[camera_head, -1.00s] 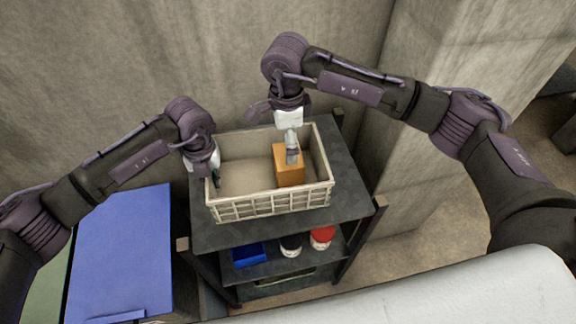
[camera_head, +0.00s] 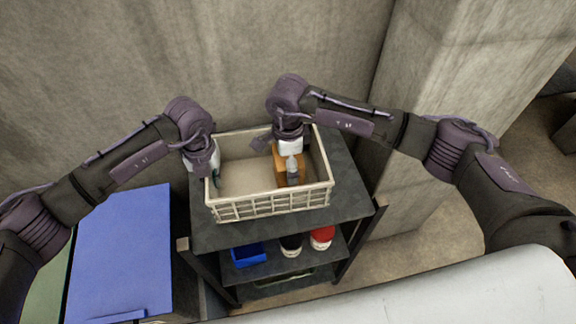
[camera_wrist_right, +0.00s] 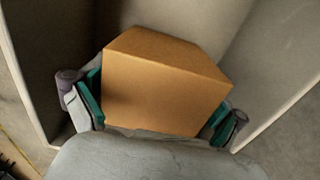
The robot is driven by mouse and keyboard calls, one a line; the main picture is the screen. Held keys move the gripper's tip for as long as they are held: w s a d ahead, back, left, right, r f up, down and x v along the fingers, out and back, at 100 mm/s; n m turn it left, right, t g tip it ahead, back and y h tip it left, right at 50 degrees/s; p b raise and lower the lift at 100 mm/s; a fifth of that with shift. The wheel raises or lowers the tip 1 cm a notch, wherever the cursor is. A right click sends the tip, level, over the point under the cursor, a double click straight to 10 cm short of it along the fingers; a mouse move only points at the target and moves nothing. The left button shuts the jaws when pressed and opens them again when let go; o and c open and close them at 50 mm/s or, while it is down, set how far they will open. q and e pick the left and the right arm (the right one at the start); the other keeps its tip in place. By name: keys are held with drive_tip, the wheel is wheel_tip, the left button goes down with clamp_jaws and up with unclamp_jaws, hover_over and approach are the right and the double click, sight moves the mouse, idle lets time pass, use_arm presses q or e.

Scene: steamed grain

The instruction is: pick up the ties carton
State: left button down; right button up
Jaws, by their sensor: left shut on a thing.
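The ties carton, an orange-brown box (camera_head: 280,168), stands inside the right part of a cream crate (camera_head: 270,205). My right gripper (camera_head: 291,172) points down over the carton. In the right wrist view the carton (camera_wrist_right: 165,85) fills the space between the two green-padded fingers (camera_wrist_right: 155,118), one on each side. The fingers are spread wide; firm contact with the carton cannot be made out. My left gripper (camera_head: 213,172) is shut on the crate's left wall, with a dark finger showing inside the crate. The carton's underside is hidden.
The crate stands on the dark top of a shelf rack (camera_head: 345,200). A blue bin (camera_head: 248,255), a dark-topped jar (camera_head: 291,246) and a red-lidded jar (camera_head: 322,237) stand on the shelf below. The crate's left and middle floor is clear. Concrete walls stand close behind.

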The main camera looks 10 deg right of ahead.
drive_tip(key=shift+r, duration=0.1)
drive_tip(key=c, duration=0.9)
wheel_tip(320, 180, up, 10)
drive_tip(key=shift+c, duration=0.2)
use_arm(q)
drive_tip(key=c, duration=1.2)
unclamp_jaws()
wheel_tip(320, 180, up, 12)
